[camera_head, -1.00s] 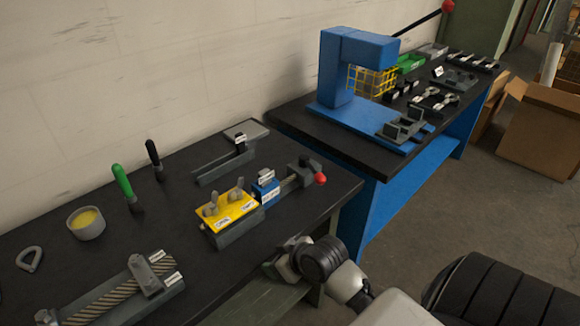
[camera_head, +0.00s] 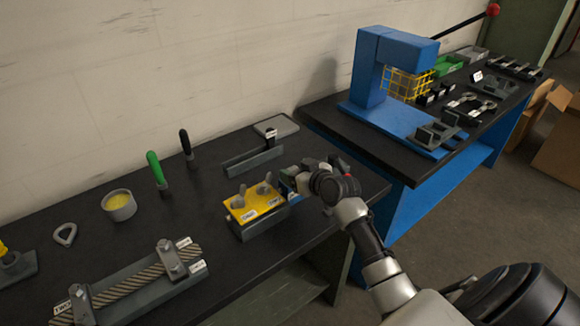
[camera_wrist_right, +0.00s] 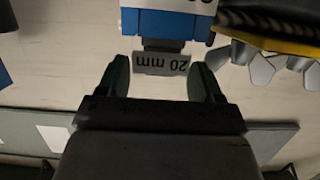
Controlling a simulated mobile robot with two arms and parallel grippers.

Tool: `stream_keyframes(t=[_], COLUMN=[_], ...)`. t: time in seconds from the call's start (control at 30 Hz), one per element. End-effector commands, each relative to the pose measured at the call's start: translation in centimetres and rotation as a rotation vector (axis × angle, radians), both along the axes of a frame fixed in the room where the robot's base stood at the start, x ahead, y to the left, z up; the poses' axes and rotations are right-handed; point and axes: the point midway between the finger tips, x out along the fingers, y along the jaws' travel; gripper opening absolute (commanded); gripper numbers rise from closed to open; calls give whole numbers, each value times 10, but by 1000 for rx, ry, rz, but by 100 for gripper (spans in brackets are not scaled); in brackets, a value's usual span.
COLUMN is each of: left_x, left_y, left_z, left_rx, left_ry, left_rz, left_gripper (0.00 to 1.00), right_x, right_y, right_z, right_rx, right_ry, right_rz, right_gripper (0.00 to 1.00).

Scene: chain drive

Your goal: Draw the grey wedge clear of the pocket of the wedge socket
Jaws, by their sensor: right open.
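A blue block (camera_wrist_right: 165,24) shows at the top of the wrist view, and a bit of it shows in the head view (camera_head: 286,188), mostly hidden by my right gripper. A grey piece labelled "20 mm" (camera_wrist_right: 162,64) sticks out of the block on a dark neck. It looks like the grey wedge, but I cannot see a pocket around it. My right gripper (camera_wrist_right: 162,76) is open, with one finger on each side of the grey piece. In the head view the right gripper (camera_head: 296,184) is beside the yellow-topped fixture (camera_head: 254,202). My left gripper is not in view.
A rope in a clamped grey bed (camera_head: 130,285) lies at the front left. A tin (camera_head: 119,205), green handle (camera_head: 156,170), black handle (camera_head: 186,145) and grey angled bracket (camera_head: 254,160) stand behind. A blue press (camera_head: 385,62) is on the far bench.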

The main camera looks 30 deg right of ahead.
Motion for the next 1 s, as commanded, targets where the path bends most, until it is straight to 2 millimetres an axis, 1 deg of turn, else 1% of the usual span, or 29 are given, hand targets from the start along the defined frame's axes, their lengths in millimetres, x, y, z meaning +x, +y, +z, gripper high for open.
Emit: stream_keyframes(t=[0.03,0.1,0.23,0.4,0.63,1.0], left_x=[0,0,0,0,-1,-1], left_y=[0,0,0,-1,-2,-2], left_z=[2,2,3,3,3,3], left_rx=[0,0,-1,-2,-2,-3], left_ry=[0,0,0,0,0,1], left_rz=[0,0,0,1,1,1], left_gripper=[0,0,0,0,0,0], right_x=[9,18,29,34,35,34], right_y=[1,1,2,3,3,3], right_z=[-1,-4,-8,-11,-11,-11], right_rx=[3,2,0,0,-1,-1], right_ry=[-1,0,0,1,1,1], right_rz=[-1,-1,0,0,0,0], right_gripper=[66,66,66,66,66,9])
